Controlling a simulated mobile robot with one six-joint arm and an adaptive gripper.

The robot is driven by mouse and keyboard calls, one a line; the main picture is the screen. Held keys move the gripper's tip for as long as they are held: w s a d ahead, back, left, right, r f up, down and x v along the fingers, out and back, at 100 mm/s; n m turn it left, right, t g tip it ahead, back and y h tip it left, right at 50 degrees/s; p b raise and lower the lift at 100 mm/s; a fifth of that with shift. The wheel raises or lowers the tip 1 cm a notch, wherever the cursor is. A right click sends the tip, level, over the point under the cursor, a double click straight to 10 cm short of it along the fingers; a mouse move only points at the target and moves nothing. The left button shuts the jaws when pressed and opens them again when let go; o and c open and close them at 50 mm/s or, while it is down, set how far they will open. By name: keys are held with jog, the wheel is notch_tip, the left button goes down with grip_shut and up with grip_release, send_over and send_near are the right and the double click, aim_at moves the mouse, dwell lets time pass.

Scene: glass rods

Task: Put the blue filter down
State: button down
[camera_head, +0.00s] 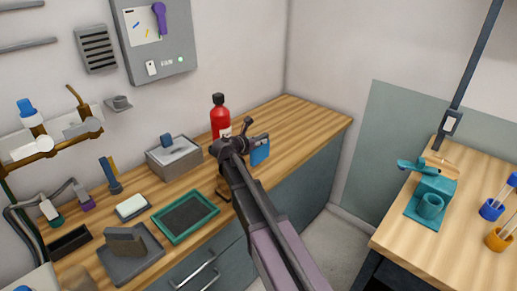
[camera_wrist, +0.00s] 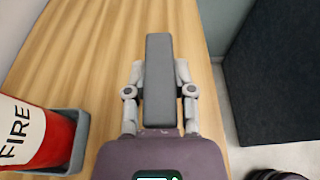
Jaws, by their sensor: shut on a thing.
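The blue filter (camera_head: 261,152) is a flat piece with a blue face, at the far end of the left wooden counter in the head view. In the wrist view the held filter (camera_wrist: 159,80) shows only as a long dark grey edge. My gripper (camera_head: 246,136) is shut on it, with one finger on each side. The counter (camera_wrist: 85,60) lies beneath it. I cannot tell whether the filter touches the wood or hangs just above it. My arm hides part of the counter in the head view.
A red fire extinguisher (camera_head: 220,116) stands close to the left of my gripper, in a grey holder (camera_wrist: 75,150). A grey box (camera_head: 173,158) and a green-framed tray (camera_head: 186,217) lie further left. Bare wood (camera_head: 315,118) stretches right of the filter to the counter edge.

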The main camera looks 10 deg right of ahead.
aim_at(260, 147)
jog(key=shift+f+b, duration=1.15)
jog(key=shift+f, duration=0.35)
jog(key=shift+f, duration=0.15)
jog(key=shift+c, duration=2.3)
grip_release()
jog(key=shift+r, duration=0.2)
jog(key=shift+s+a+r, duration=0.1)
jog(key=shift+s+a, duration=0.05)
jog(key=shift+s, duration=0.05)
jog(key=p+v, duration=0.3)
jog(key=v, duration=0.8)
jog(key=shift+s+a+p, duration=0.15)
jog(key=shift+a+p, duration=0.1)
jog(key=shift+p, duration=0.05)
